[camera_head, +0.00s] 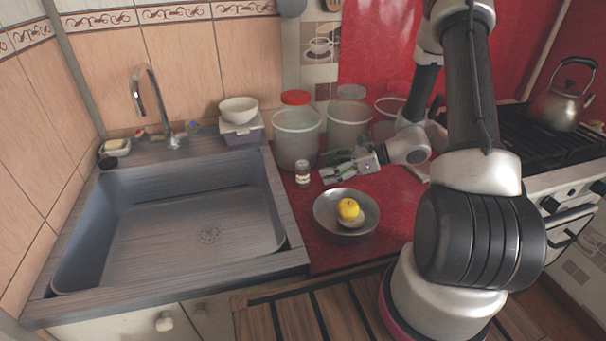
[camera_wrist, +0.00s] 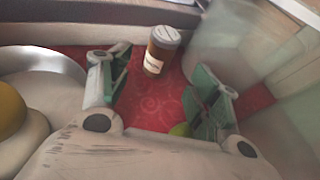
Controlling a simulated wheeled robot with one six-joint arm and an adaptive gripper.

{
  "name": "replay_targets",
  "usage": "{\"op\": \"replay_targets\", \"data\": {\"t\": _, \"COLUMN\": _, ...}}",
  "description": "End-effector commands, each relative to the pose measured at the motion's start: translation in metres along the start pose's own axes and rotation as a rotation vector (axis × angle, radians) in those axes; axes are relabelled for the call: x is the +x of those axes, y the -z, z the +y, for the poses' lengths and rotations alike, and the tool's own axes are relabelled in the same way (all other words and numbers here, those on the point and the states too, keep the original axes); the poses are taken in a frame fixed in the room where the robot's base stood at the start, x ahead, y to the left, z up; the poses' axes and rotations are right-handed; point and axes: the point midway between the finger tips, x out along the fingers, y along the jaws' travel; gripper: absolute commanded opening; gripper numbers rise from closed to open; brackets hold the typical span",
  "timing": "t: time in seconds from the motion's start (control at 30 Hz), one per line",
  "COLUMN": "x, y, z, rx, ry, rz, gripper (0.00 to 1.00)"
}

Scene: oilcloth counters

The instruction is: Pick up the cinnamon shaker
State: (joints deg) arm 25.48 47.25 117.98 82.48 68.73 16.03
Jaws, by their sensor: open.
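The cinnamon shaker (camera_head: 303,174) is a small jar with a brown body, a pale label and a grey lid. It stands upright on the red counter, between the sink and my gripper. In the wrist view the shaker (camera_wrist: 160,51) is ahead of the fingertips, between their lines and nearer the left finger. My gripper (camera_head: 333,166) is open and empty, reaching left toward the shaker with a small gap. In the wrist view its two green-padded fingers (camera_wrist: 160,88) are spread apart.
A metal bowl (camera_head: 323,211) with a yellow fruit (camera_head: 348,208) sits in front of my gripper. Large translucent containers (camera_head: 297,142) stand behind the shaker. The sink (camera_head: 200,225) is at left, the stove (camera_head: 510,135) with a kettle (camera_head: 562,105) at right. A small green thing (camera_wrist: 181,129) shows between the fingers.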

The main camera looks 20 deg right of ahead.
Motion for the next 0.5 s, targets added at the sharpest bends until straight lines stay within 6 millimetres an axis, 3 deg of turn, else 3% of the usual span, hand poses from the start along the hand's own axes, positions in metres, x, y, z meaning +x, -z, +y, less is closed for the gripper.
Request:
{"op": "replay_targets", "data": {"t": 0.03, "x": 0.003, "y": 0.007, "z": 0.0, "rx": 0.001, "ry": -0.001, "rz": 0.0, "gripper": 0.62}}
{"op": "replay_targets", "data": {"t": 0.27, "x": 0.022, "y": 0.006, "z": 0.0, "rx": -0.003, "ry": -0.002, "rz": 0.001, "gripper": 0.62}}
{"op": "replay_targets", "data": {"t": 0.5, "x": 0.063, "y": 0.006, "z": 0.001, "rx": -0.003, "ry": -0.004, "rz": 0.001, "gripper": 0.62}}
